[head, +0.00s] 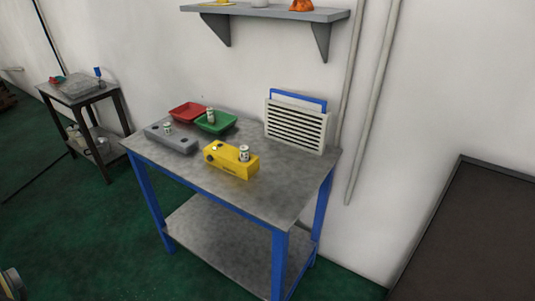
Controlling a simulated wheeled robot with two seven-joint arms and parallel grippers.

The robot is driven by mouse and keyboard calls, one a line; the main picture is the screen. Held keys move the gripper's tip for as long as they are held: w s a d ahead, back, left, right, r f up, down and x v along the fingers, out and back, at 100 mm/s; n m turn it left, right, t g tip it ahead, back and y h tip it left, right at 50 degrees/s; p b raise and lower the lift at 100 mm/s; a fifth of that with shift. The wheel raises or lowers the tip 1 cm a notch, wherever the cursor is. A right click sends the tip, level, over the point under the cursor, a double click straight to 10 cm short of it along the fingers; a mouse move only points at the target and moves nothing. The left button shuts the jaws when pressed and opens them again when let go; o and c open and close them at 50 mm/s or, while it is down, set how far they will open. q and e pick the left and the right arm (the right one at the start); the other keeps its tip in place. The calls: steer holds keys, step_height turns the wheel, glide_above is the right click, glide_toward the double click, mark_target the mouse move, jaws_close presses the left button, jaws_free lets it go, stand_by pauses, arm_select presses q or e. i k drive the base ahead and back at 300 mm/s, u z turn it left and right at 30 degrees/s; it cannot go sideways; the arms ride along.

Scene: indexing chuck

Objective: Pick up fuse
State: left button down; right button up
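Three small pale cylinders with dark markings look like fuses. One fuse (244,153) stands upright at the right end of the yellow block (222,162) on the blue-legged table. Another fuse (167,128) stands in the grey block (181,144) at the table's left. A third fuse (211,116) is upright at the green tray (226,127); whether it touches the tray floor is too small to tell. Which one the task means cannot be told. Neither of my grippers is in view.
A red tray (186,112) lies behind the grey block. A white louvred box (296,127) stands at the table's back right. The table's front right top (283,192) is clear. A wall shelf (270,13) hangs above. A dark side table (90,92) stands at left.

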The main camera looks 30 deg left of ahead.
mark_target(244, 154)
steer(key=i, duration=0.95)
steer(key=u, duration=2.2)
